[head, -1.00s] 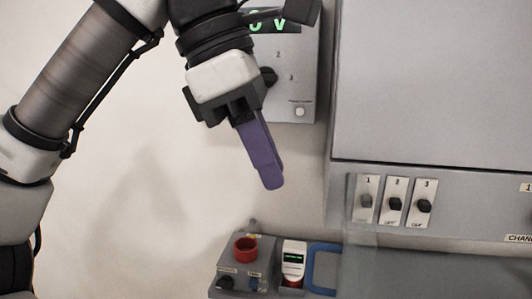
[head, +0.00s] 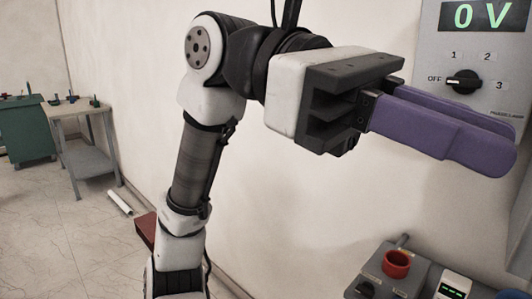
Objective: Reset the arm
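My arm rises from the lower middle of the head view, bends at a white joint (head: 207,48) and reaches right. My gripper (head: 508,150) points right and slightly down, in front of the grey voltage panel. Its two long purple fingers overlap from this side, so the gap between them is unclear. I see no object held at the fingertips.
The voltage panel (head: 434,40) reads 0 V, with a black dial (head: 462,82) near the OFF mark. Below is a grey box (head: 372,268) with a red button (head: 397,263). A table (head: 85,160) and green cabinet (head: 30,128) stand far left, with open floor before them.

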